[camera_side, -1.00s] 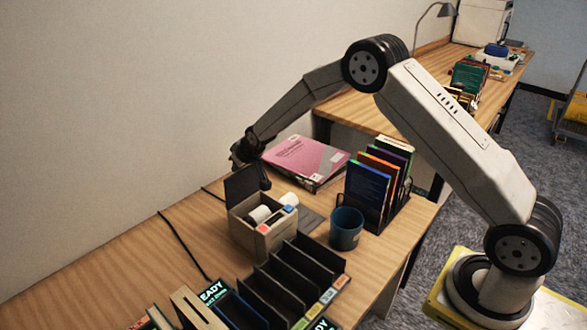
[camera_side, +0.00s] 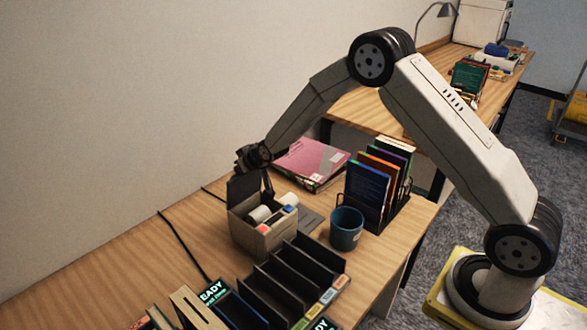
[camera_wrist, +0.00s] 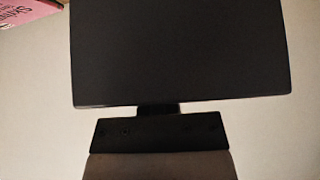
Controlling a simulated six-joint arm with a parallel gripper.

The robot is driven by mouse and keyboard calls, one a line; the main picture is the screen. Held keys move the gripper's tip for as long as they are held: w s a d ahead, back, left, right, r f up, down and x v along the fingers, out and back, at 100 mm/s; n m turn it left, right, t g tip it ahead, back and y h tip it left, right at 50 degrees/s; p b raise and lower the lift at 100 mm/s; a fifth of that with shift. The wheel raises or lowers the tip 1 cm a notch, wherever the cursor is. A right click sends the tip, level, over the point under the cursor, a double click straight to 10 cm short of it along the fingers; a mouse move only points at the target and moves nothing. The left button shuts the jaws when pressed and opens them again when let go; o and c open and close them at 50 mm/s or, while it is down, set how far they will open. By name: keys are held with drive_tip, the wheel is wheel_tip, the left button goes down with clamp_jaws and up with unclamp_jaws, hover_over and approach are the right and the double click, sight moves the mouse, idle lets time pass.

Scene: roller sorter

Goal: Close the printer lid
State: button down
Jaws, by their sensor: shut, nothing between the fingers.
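The small grey-beige printer (camera_side: 262,238) stands on the desk with paper rolls (camera_side: 262,213) visible inside. Its dark lid (camera_side: 243,188) stands up at the back left of the opening. My gripper (camera_side: 268,187) is shut and empty, pointing down beside the lid's right edge, above the back of the printer. I cannot tell whether it touches the lid. In the wrist view the dark flat lid (camera_wrist: 180,50) fills the upper middle, with my gripper (camera_wrist: 158,110) at its lower edge. The fingertips are hard to make out there.
A blue cup (camera_side: 346,228) stands right of the printer, by a rack of upright books (camera_side: 378,180). A pink book (camera_side: 310,158) lies behind. A black slotted sorter (camera_side: 290,280) is in front. A cable (camera_side: 184,245) runs on clear desk at left.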

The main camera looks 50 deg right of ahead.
sight(251, 173)
drive_tip(key=shift+s, duration=0.6)
drive_tip(key=shift+s+f+t, duration=0.1)
drive_tip(key=shift+s+t, duration=1.35)
drive_tip(key=shift+t, duration=0.15)
drive_tip(key=shift+s+f, duration=0.3)
drive_tip(key=shift+s, duration=0.5)
drive_tip(key=shift+s+f, duration=0.55)
drive_tip(key=shift+s, duration=0.25)
drive_tip(key=shift+s+f, duration=0.55)
drive_tip(key=shift+s, duration=0.25)
drive_tip(key=shift+s+f, duration=0.6)
drive_tip(key=shift+f, duration=0.25)
drive_tip(key=shift+s+f, duration=0.6)
drive_tip(key=shift+f, duration=0.2)
wheel_tip(251, 173, up, 5)
drive_tip(key=w, duration=0.2)
drive_tip(key=s+f, duration=0.1)
drive_tip(key=s, duration=0.2)
drive_tip(key=s+f, duration=0.2)
drive_tip(key=s, duration=0.1)
drive_tip(key=s+f, duration=0.1)
drive_tip(key=s, duration=0.2)
drive_tip(key=shift+f, duration=0.2)
